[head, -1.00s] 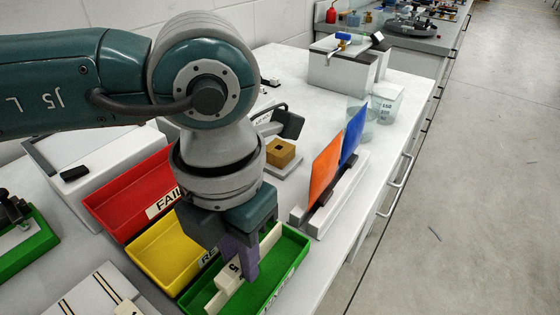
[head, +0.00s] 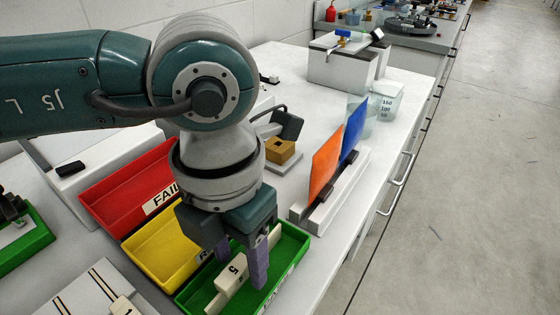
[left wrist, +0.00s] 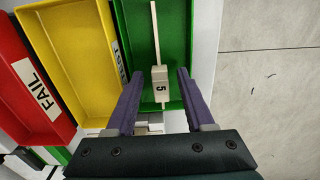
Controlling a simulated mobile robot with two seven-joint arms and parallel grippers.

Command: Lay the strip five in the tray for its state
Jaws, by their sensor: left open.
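The strip five (head: 232,276) is a pale, narrow strip with a thicker block marked 5. It lies lengthwise in the green tray (head: 299,246). The wrist view shows the strip's label block (left wrist: 160,84) inside the green tray (left wrist: 180,40), its near end close to the tray's near rim. My left gripper (head: 240,266) is over the tray with its purple fingers apart. In the wrist view the fingers of my left gripper (left wrist: 160,74) stand one on each side of the block, with gaps. The right gripper is not in view.
A yellow tray (head: 150,244) and a red tray marked FAIL (head: 115,200) stand left of the green tray. A rack holds an orange plate (head: 325,165) and a blue plate (head: 353,132) beyond it. Glass beakers (head: 384,104) stand farther back. The bench edge is on the right.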

